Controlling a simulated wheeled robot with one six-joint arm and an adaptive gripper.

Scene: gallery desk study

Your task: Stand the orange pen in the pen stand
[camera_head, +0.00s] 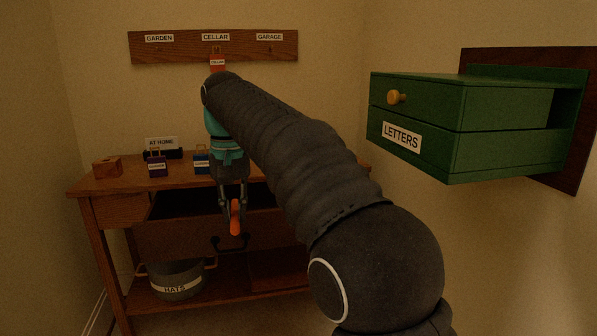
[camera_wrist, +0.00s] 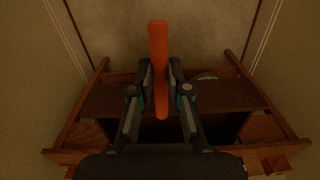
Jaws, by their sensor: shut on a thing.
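My gripper (camera_head: 233,203) points down in front of the desk and is shut on the orange pen (camera_head: 235,219). In the wrist view the pen (camera_wrist: 159,50) sits between the fingers (camera_wrist: 161,82), with one end reaching well past them. In the head view the pen looks short and close to upright, over the open drawer's front. A small brown wooden block (camera_head: 107,167) stands on the desk's left end and may be the pen stand; I cannot make out any hole. It is well left of my gripper and apart from it.
The desk (camera_head: 90,186) has an open drawer (camera_head: 170,206). Labelled holders (camera_head: 157,169) (camera_head: 201,162) and an AT HOME rack (camera_head: 161,143) stand on top. A HATS bucket (camera_head: 177,279) is below. A green LETTERS cabinet (camera_head: 420,152) juts from the right wall. A key rack (camera_head: 180,47) hangs behind.

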